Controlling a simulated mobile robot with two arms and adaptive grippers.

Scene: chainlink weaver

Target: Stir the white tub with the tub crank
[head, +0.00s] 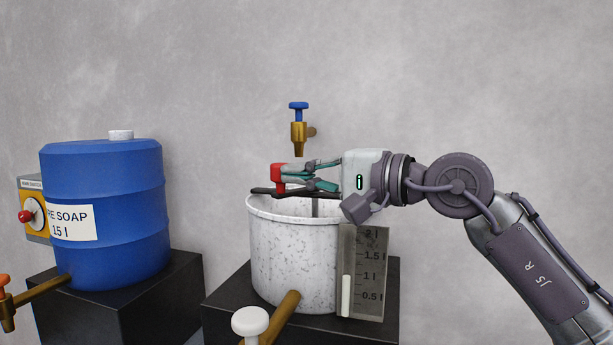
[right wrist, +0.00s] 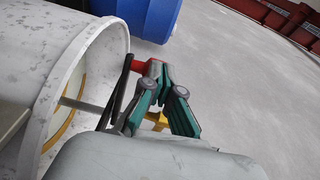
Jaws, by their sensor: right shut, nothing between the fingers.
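The white tub (head: 290,250) is speckled and stands on a black block. The tub crank has a dark bar (head: 325,193) across the top of the tub, a grey shaft going down inside, and an upright red handle (head: 277,178) at its left end. My right gripper (head: 288,175) reaches in from the right above the tub, its green fingers shut with their tips at the red handle. In the right wrist view the fingertips (right wrist: 158,78) overlap the red handle (right wrist: 152,68); I cannot tell whether they touch. The tub's contents are hidden in the head view. My left gripper is not in view.
A blue tap (head: 299,125) is on the wall above the tub. A level gauge (head: 363,272) and a white-knobbed pipe (head: 251,321) are at the tub's front. A blue soap drum (head: 105,260) and a red-knobbed switch box (head: 34,212) stand left.

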